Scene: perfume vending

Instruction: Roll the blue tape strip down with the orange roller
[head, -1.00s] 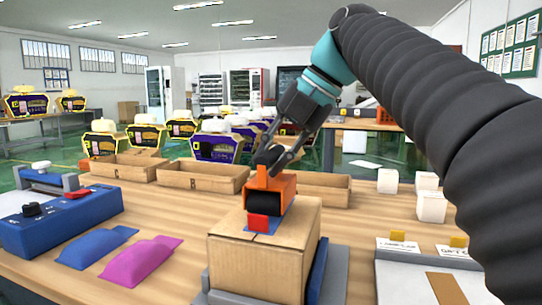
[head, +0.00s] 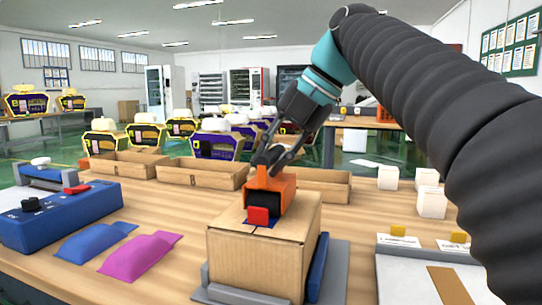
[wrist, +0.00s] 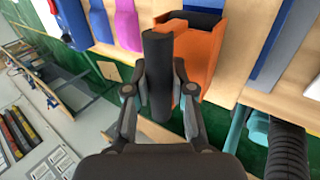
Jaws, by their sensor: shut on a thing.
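The orange roller (head: 284,192) sits on top of the cardboard box (head: 250,262), its dark drum facing the front. My gripper (head: 271,156) is shut on the roller's dark handle, above the orange frame. In the wrist view, the fingers (wrist: 158,88) close on both sides of the dark handle (wrist: 158,60), with the orange frame (wrist: 203,50) beside it. A little of the blue tape strip (head: 267,224) shows on the box top, close to a red block (head: 258,215) in front of the drum. The rest of the strip is hidden, and drum contact is unclear.
The box stands in a grey and blue holder (head: 327,282). Blue (head: 93,243) and magenta (head: 140,256) pouches and a blue machine (head: 60,219) lie to the left. Open cardboard trays (head: 200,174) stand behind. White boxes (head: 432,203) and a white tray (head: 425,257) are at right.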

